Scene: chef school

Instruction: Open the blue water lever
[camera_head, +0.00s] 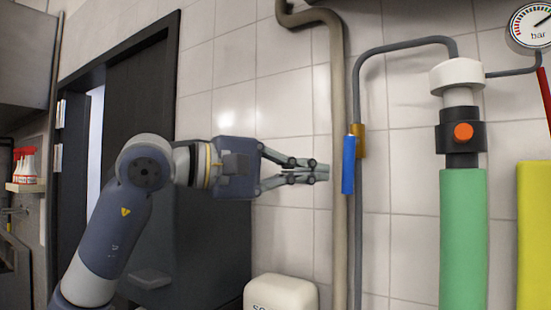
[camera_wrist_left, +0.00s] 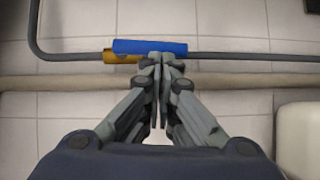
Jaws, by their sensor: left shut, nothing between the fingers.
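The blue water lever (camera_head: 348,165) sits on a brass valve (camera_head: 359,141) on a thin grey pipe in the head view. The lever hangs straight down, parallel to the pipe. My left gripper (camera_head: 322,172) is shut and empty, its fingertips just left of the lever. In the left wrist view the lever (camera_wrist_left: 150,47) lies across the picture beyond the fingertips of my left gripper (camera_wrist_left: 160,62), with the brass valve (camera_wrist_left: 122,57) partly behind it. The fingertips overlap the lever's edge there; I cannot tell whether they touch it. My right gripper is out of view.
A thick beige pipe (camera_head: 339,230) runs vertically beside the thin one. To the right are a green cylinder (camera_head: 463,235), a yellow one (camera_head: 533,230) and a pressure gauge (camera_head: 530,25). A white dispenser (camera_head: 281,292) is below my gripper. A dark door (camera_head: 140,100) stands left.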

